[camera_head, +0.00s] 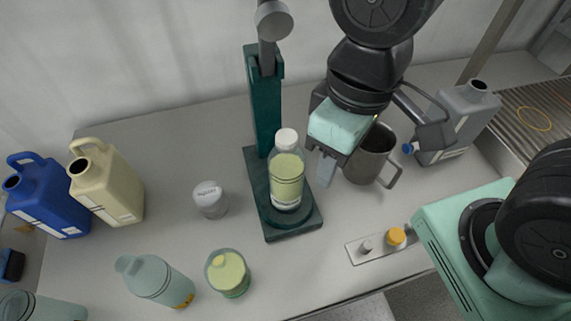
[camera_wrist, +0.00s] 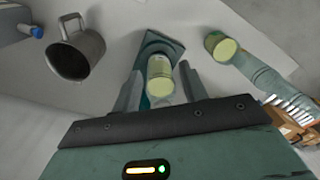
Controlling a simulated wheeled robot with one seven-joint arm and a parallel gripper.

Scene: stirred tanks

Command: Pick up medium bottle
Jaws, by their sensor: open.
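A clear bottle (camera_head: 287,178) with a white cap and yellow-green liquid stands upright on the foot of a dark green stand (camera_head: 304,225); I take it as the medium bottle. My gripper (camera_head: 327,166) is open and empty, just right of the bottle and apart from it in the head view. In the wrist view, the bottle (camera_wrist: 160,77) shows between the two open fingers (camera_wrist: 161,72), beyond their tips. I cannot tell the exact gap. One finger is mostly hidden in the head view.
A metal mug (camera_head: 371,158) stands close right of my gripper, with a grey jug (camera_head: 462,120) behind. A small white-lidded jar (camera_head: 210,199), a yellow-green jar (camera_head: 228,274) and a lying bottle (camera_head: 156,282) are left and front. The stand's column (camera_head: 266,115) rises behind the bottle.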

